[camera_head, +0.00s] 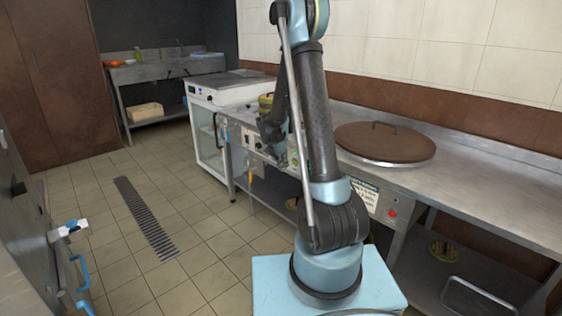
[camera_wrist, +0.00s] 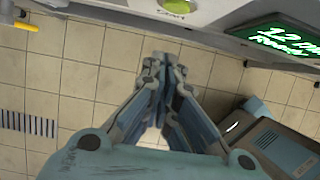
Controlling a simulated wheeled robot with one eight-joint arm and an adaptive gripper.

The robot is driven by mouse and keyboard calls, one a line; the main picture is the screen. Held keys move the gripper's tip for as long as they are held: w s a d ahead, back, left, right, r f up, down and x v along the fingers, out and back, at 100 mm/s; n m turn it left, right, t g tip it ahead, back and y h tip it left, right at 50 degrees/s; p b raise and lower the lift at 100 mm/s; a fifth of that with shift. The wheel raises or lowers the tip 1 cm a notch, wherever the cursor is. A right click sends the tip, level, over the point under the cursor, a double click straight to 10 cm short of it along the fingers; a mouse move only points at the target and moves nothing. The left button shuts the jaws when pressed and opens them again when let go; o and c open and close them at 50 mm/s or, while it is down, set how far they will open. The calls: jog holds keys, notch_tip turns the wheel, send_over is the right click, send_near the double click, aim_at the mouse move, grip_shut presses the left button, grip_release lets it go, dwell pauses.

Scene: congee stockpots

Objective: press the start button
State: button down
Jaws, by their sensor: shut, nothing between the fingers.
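In the wrist view, a round yellow-green button (camera_wrist: 178,6) sits on a light panel at the top edge, partly cut off; its lettering is too small to read surely. A lit green display (camera_wrist: 285,42) on the same front seems to read "12 m Ready". My gripper (camera_wrist: 158,60) is shut and empty, its fingertips below the button in the picture and apart from it. In the head view, my gripper (camera_head: 268,132) is close to the counter's front control panel (camera_head: 250,139); the arm partly hides this area, and the green button cannot be made out.
A steel counter (camera_head: 465,197) runs along the wall with a brown round lid (camera_head: 385,142) on it. A red button (camera_head: 392,212) is on its front, beside a paper sign (camera_head: 364,195). A floor drain (camera_head: 146,217) lies in the open tiled floor at left.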

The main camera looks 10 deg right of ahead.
aim_at(292, 160)
jog(key=shift+w+d, duration=0.6)
jog(key=shift+d, duration=0.2)
jog(key=shift+w+d, duration=0.55)
jog(key=shift+d, duration=0.25)
jog(key=shift+w+d+r, duration=0.1)
jog(key=shift+w+d, duration=0.45)
jog(key=shift+d, duration=0.2)
jog(key=s+a+r, duration=0.4)
jog(key=a+r, duration=0.2)
jog(key=r, duration=0.3)
jog(key=shift+s+a, duration=0.4)
jog(key=shift+s+r, duration=0.1)
